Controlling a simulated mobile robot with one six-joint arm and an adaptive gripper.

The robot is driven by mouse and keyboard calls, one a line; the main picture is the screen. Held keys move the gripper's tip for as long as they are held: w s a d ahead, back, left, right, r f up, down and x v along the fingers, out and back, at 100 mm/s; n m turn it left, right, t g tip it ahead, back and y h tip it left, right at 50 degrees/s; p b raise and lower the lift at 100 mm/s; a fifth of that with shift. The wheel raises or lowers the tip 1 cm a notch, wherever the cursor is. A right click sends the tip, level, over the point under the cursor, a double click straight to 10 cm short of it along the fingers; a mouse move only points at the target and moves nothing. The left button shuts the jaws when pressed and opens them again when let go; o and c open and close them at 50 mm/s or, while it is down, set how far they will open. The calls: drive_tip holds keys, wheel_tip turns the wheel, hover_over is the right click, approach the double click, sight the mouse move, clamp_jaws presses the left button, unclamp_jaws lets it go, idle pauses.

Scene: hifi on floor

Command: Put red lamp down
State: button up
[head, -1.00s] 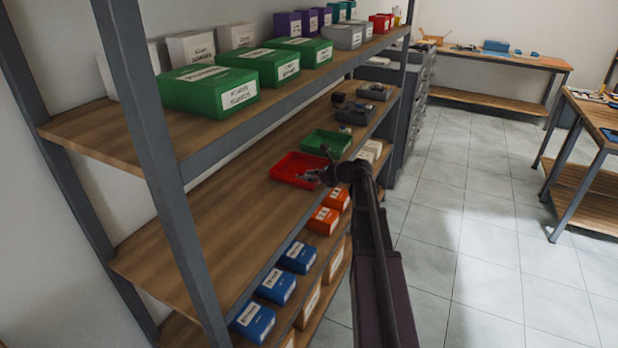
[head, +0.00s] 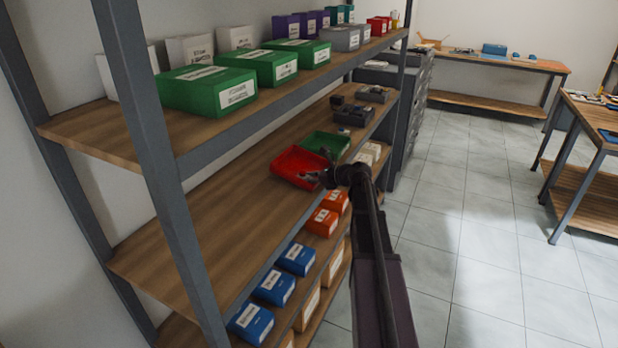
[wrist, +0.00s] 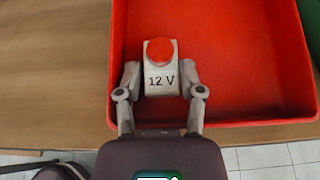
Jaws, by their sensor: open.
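The red lamp (wrist: 160,52) is a round red cap on a pale grey block marked "12 V". In the wrist view it appears over the front part of the red tray (wrist: 240,60), between my gripper's fingers (wrist: 159,76). The fingers are open, one on each side of the block; whether either touches it is unclear. In the head view my gripper (head: 315,180) is at the front edge of the red tray (head: 290,165), which looks tilted on the middle shelf. The lamp is hard to make out there, and its underside is hidden.
A green tray (head: 326,142) stands right behind the red one, with grey bins (head: 354,114) farther along. The upper shelf with green boxes (head: 208,90) overhangs. Orange boxes (head: 323,221) and blue boxes (head: 297,258) sit below. The middle shelf (head: 190,235) is bare on the left.

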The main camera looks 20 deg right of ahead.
drive_tip(key=shift+s+a+f, duration=0.2)
drive_tip(key=shift+a+f, duration=0.1)
drive_tip(key=shift+f, duration=0.1)
drive_tip(key=shift+w+d+r+g+p, duration=0.25)
drive_tip(key=shift+r+p, duration=0.2)
drive_tip(key=shift+p, duration=0.45)
drive_tip(key=p+v, duration=0.4)
drive_tip(key=v, duration=0.7)
drive_tip(key=shift+d, duration=0.35)
